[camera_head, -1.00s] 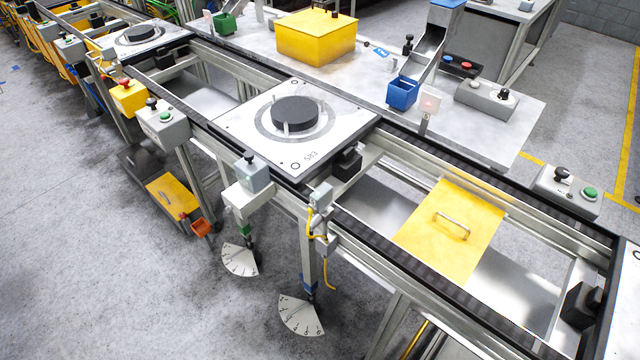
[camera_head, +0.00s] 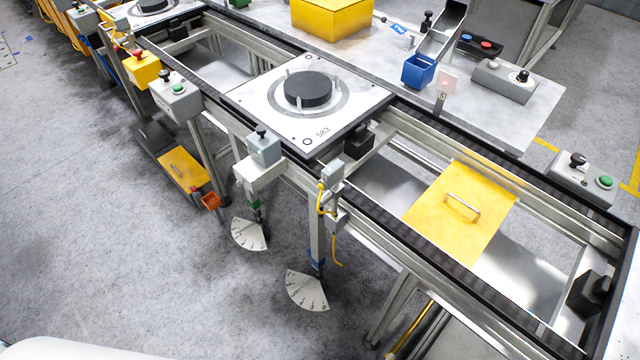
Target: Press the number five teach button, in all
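A small white card with a red light (camera_head: 446,82) stands on the far side of the conveyor, beside a blue bin (camera_head: 419,71). A small mark below the light looks like a 5, but it is too small to be sure. No button is clearly labelled as a teach button. A grey box with a black knob (camera_head: 264,145) is on the near rail. A small grey sensor box with a yellow cable (camera_head: 332,172) is to its right. Neither of my grippers is in view.
A pallet marked 583 (camera_head: 357,108) carries a black disc (camera_head: 308,88) on the conveyor. Control boxes with green buttons stand at left (camera_head: 175,99) and right (camera_head: 582,182). Grey floor at lower left is open.

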